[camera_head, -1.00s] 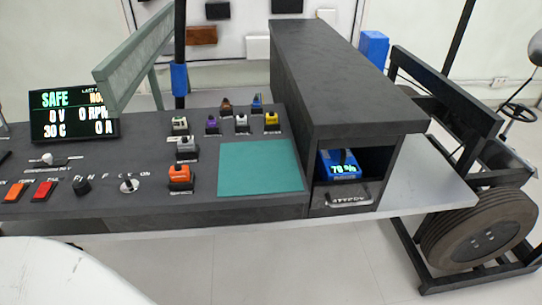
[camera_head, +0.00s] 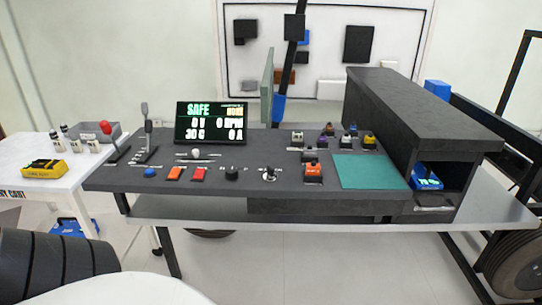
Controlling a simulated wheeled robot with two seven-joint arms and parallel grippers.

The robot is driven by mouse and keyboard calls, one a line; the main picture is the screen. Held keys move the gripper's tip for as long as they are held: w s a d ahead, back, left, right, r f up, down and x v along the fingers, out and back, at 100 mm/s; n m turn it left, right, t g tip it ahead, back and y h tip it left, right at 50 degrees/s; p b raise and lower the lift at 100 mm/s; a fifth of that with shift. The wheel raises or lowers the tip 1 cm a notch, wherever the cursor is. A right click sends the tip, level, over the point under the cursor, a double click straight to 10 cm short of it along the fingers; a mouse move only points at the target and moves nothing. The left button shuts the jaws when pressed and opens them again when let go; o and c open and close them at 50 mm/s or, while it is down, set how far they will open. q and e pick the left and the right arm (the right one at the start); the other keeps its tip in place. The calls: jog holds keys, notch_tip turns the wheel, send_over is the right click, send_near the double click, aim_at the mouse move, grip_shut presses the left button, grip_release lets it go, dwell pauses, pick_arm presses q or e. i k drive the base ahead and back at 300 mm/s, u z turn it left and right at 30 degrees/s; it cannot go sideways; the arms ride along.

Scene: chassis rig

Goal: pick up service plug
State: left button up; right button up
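An orange block-shaped plug (camera_head: 313,173), which looks like the service plug, sits upright on the dark console (camera_head: 215,190), left of the teal mat (camera_head: 371,172). Its label is too small to read. Several smaller plugs stand behind it, among them a grey one (camera_head: 309,155), a white one (camera_head: 297,139) and a yellow-topped one (camera_head: 370,144). Neither of my grippers shows in the head view, and nothing touches the orange plug.
A black housing (camera_head: 420,105) holds a blue unit (camera_head: 427,178) at right. A white cart (camera_head: 40,185) carries a yellow device (camera_head: 45,169). The mat is bare.

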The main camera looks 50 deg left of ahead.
aim_at(313, 168)
jog(key=k, duration=0.1)
jog(key=u, duration=1.45)
